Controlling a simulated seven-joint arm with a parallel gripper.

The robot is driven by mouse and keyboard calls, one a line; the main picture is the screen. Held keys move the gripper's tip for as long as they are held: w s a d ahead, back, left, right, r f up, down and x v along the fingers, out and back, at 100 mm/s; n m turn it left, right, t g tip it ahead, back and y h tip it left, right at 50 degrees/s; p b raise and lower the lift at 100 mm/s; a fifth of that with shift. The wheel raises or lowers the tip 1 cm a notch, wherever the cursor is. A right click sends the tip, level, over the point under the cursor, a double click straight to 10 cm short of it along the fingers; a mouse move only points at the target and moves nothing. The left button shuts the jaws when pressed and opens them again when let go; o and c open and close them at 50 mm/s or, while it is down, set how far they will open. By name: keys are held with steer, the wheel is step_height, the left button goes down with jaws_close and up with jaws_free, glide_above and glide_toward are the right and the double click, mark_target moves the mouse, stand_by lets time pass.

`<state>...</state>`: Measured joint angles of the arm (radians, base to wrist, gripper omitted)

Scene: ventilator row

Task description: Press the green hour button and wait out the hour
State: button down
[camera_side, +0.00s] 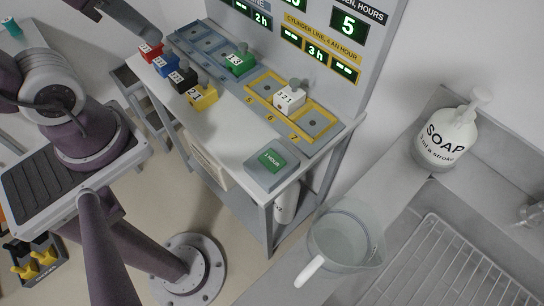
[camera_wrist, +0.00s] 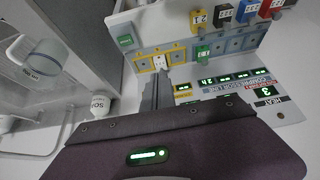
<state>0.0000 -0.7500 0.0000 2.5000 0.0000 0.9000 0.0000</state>
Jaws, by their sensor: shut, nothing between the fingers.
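The green hour button (camera_side: 272,160), labelled "1 HOUR", sits on a grey box at the front right of the white table. It also shows at the upper left of the wrist view (camera_wrist: 125,41). My gripper (camera_wrist: 157,82) shows in the wrist view as grey fingers, shut and empty, apart from the button in the picture. I cannot make out the fingertips in the side view. A white block (camera_side: 289,98) stands in the middle bay of the yellow-framed row (camera_side: 334,127). A green block (camera_side: 240,60) stands in the blue row (camera_side: 187,36).
Red (camera_side: 151,52), blue (camera_side: 166,64), black (camera_side: 182,80) and yellow (camera_side: 203,96) blocks stand at the table's left edge. The display board (camera_side: 300,30) behind reads "5", "2 h" and "3 h". A jug (camera_side: 345,240), soap bottle (camera_side: 446,137) and wire rack (camera_side: 450,265) are at right.

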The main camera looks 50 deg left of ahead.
stand_by(0.3)
steer(key=w+a+f+m+g+y, duration=0.1)
steer(key=w+a+f+m+y, duration=0.2)
steer(key=m, duration=0.7)
steer(key=w+a+f+m+y, duration=0.25)
steer(key=f+m+y, duration=0.2)
steer(key=m, duration=0.55)
steer(key=m+t+h, duration=0.5)
steer(key=m+h, duration=0.2)
steer(key=m, duration=1.7)
glide_above(269, 163)
step_height(269, 163, down, 13)
steer(key=shift+y, duration=0.25)
steer(key=shift+f, duration=4.35)
